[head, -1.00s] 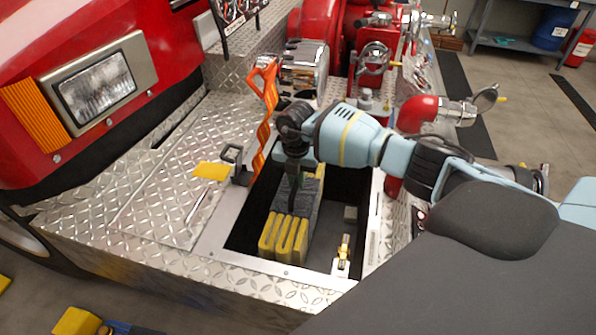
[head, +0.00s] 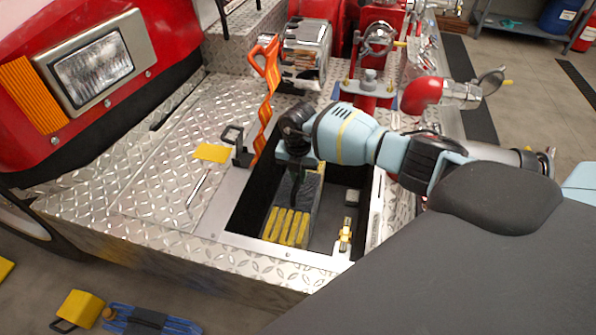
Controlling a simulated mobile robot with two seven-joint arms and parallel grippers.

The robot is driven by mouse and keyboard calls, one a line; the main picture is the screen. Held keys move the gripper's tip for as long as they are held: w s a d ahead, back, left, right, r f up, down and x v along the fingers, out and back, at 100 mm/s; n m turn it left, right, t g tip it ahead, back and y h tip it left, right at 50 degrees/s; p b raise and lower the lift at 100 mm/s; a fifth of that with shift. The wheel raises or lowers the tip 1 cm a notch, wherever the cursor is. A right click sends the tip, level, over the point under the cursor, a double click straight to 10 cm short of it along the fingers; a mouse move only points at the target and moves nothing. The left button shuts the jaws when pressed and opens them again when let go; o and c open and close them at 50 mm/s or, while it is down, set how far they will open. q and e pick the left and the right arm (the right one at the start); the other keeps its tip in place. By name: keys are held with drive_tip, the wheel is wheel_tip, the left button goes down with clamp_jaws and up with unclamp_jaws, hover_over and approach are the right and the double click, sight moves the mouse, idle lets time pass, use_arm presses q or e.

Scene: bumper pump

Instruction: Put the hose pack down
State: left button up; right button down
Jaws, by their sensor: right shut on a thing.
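The hose pack (head: 290,225), a folded yellow hose with a dark grey wrap, sits low inside the open bumper well (head: 250,215). My right gripper (head: 296,195) reaches down into the well from above and is shut on the pack's dark wrap. The fingertips are partly hidden against the wrap. I cannot tell whether the pack's underside touches the well floor. My left gripper is not in view.
An orange tool (head: 264,95) stands at the well's back left edge. A black latch with a yellow strap (head: 212,153) lies left of the well. A brass fitting (head: 345,232) is inside at right. Yellow (head: 78,312) and blue (head: 150,320) items lie on the floor.

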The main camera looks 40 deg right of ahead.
drive_tip(key=shift+w+f, duration=0.15)
drive_tip(key=shift+f, duration=0.2)
idle(0.4)
drive_tip(key=c, duration=1.9)
unclamp_jaws()
drive_tip(key=shift+f, duration=0.15)
drive_tip(key=o, duration=0.5)
wheel_tip(320, 180, up, 13)
drive_tip(key=p, duration=0.1)
drive_tip(key=shift+s, duration=0.2)
